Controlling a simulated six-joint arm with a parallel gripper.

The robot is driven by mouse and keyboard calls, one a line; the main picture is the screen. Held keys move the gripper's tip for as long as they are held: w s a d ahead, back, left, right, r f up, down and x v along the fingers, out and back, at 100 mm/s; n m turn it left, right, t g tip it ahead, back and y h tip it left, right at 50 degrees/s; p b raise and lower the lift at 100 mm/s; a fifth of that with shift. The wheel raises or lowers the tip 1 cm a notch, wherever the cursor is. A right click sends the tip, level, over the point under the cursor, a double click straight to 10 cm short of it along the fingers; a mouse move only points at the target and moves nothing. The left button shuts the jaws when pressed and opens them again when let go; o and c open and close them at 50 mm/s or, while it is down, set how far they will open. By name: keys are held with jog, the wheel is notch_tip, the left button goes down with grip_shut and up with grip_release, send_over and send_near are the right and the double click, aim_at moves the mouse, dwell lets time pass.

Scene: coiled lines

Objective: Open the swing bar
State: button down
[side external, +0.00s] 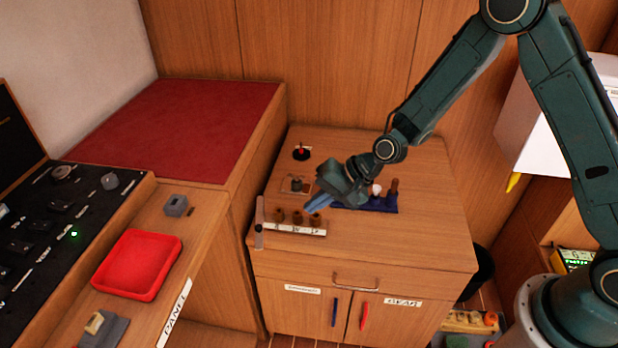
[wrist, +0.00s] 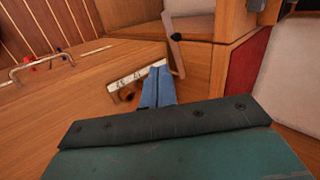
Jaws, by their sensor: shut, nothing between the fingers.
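The swing bar (side external: 260,222) is a slim pale bar at the left edge of the cabinet top, by the left end of a small rack. It points roughly front to back, across the rack's line. In the wrist view the swing bar (wrist: 173,52) has a dark knob on it and stands just beyond my fingertips. My gripper (side external: 314,205) has blue fingers, closed together and empty, over the right part of the rack. In the wrist view my gripper (wrist: 158,70) is apart from the bar or nearly so; the exact gap is unclear.
The rack (side external: 292,229) has a white labelled strip and several brown round pieces. A red knob (side external: 301,152) stands at the back left. A red tray (side external: 138,264) sits on the left counter. The cabinet top's right side is clear.

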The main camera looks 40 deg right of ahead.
send_near(262, 235)
notch_tip(262, 235, down, 3)
jog(key=shift+w+a+f, duration=0.2)
jog(key=shift+w+a, duration=0.4)
jog(key=shift+w, duration=0.25)
jog(key=shift+w+a+f, duration=0.25)
jog(key=shift+w+a, duration=0.3)
jog(key=shift+w, duration=0.3)
jog(key=shift+a, duration=0.1)
jog(key=shift+w+a, duration=0.25)
jog(key=shift+a, duration=0.5)
jog(key=shift+w+a, duration=0.3)
jog(key=shift+a, duration=0.4)
jog(key=shift+d, duration=0.1)
